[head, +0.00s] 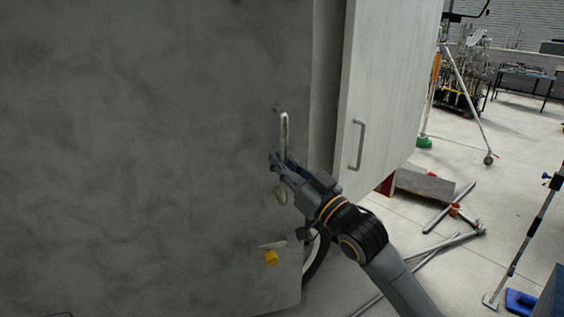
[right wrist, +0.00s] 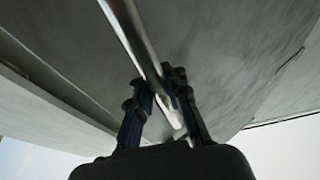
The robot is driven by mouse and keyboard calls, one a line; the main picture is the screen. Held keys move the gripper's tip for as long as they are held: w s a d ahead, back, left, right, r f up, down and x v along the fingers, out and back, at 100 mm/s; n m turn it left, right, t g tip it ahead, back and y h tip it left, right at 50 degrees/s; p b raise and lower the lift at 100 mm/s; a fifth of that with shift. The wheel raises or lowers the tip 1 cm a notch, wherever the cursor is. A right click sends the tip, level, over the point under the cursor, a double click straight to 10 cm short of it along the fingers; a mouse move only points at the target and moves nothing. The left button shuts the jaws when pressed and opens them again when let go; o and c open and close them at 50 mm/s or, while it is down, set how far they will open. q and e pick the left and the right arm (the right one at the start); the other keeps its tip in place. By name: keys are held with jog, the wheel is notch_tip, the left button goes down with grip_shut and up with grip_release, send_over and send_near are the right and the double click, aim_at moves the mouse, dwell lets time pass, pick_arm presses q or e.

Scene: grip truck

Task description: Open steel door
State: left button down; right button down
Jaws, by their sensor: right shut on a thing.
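A large grey steel door (head: 150,150) fills the left of the head view. A vertical metal bar handle (head: 284,130) is mounted near its right edge. My right gripper (head: 280,162) is shut on this handle at about its middle. In the right wrist view the handle (right wrist: 135,35) runs between the two fingers of the gripper (right wrist: 158,92). A gap shows between the door's right edge and the pale panel beside it in the head view. My left gripper is not in view.
A pale panel with its own handle (head: 358,145) stands right of the door. Metal pipes (head: 450,207) and a tripod (head: 465,90) stand or lie on the floor at right. Some floor between them is clear.

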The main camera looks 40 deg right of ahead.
jog(key=shift+s+r, duration=0.1)
jog(key=shift+w+d, duration=0.15)
jog(key=shift+w, duration=0.2)
jog(key=shift+f, duration=0.25)
jog(key=shift+s+a, duration=0.25)
jog(key=shift+s, duration=0.1)
jog(key=shift+s+a+r, duration=0.1)
jog(key=shift+s+a, duration=0.35)
jog(key=shift+s, duration=0.4)
jog(key=shift+s+a+f, duration=0.1)
jog(key=shift+s+a, duration=0.3)
jog(key=shift+s, duration=0.45)
jog(key=shift+s+a+r, duration=0.1)
jog(key=shift+s+a, duration=0.35)
jog(key=shift+s, duration=0.4)
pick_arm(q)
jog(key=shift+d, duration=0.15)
pick_arm(e)
jog(key=c, duration=1.2)
grip_release()
jog(key=shift+d, duration=0.15)
